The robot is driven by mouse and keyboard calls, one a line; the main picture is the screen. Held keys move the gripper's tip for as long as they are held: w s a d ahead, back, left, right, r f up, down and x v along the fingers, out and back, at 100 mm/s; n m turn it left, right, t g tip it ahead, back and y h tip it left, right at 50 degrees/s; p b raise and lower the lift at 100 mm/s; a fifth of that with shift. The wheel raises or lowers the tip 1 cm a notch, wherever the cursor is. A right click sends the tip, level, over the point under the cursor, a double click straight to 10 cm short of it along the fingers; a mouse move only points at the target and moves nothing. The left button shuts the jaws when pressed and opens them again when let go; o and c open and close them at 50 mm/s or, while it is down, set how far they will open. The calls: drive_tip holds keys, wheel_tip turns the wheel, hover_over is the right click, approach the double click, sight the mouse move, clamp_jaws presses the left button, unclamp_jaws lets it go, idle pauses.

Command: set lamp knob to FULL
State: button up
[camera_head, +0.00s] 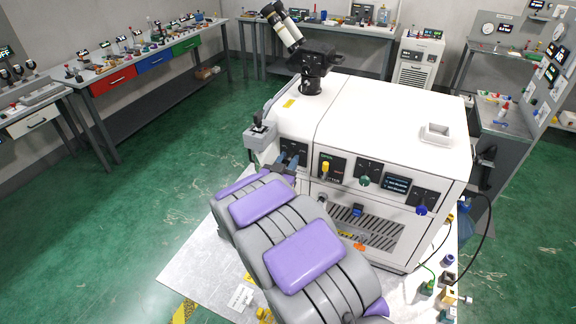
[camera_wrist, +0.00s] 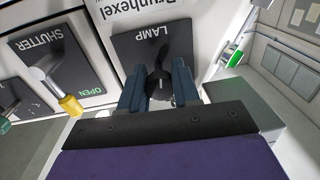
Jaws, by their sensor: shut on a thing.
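The lamp knob (camera_wrist: 159,74) is a dark knob on the black panel marked LAMP (camera_wrist: 135,44), seen in the wrist view. My gripper (camera_wrist: 159,90) has its two blue-grey fingers on either side of this knob and is shut on it. Its position labels, including FULL, are hidden or not readable, so I cannot tell the setting. In the head view my gripper (camera_head: 288,164) is at the left end of the white machine's (camera_head: 390,120) front panel row, and its fingers cover most of the lamp panel.
The shutter panel with a yellow-tipped lever (camera_head: 325,168) is beside the lamp panel; the lever also shows in the wrist view (camera_wrist: 70,105). A green knob (camera_head: 364,181) and a blue knob (camera_head: 421,210) sit farther right. A grey joystick box (camera_head: 259,133) is close to my gripper's left.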

drive_tip(key=m+b, duration=0.1)
drive_tip(key=b, duration=0.1)
drive_tip(key=m+b, duration=0.4)
drive_tip(key=shift+a+f, duration=0.15)
drive_tip(key=shift+f, duration=0.2)
drive_tip(key=m+b, duration=0.4)
drive_tip(key=m, duration=0.1)
drive_tip(key=shift+r+h, duration=0.2)
drive_tip(key=shift+h, duration=0.2)
drive_tip(key=shift+r+m+b, duration=0.1)
drive_tip(key=shift+m+b, duration=0.2)
drive_tip(key=shift+b, duration=0.05)
drive_tip(key=o, duration=1)
drive_tip(key=shift+o, duration=0.2)
drive_tip(key=p+v, duration=0.2)
drive_tip(key=v, duration=1.5)
drive_tip(key=shift+s+f, duration=0.2)
drive_tip(key=shift+f, duration=0.15)
drive_tip(key=shift+w+a, duration=0.1)
drive_tip(key=shift+w, duration=0.05)
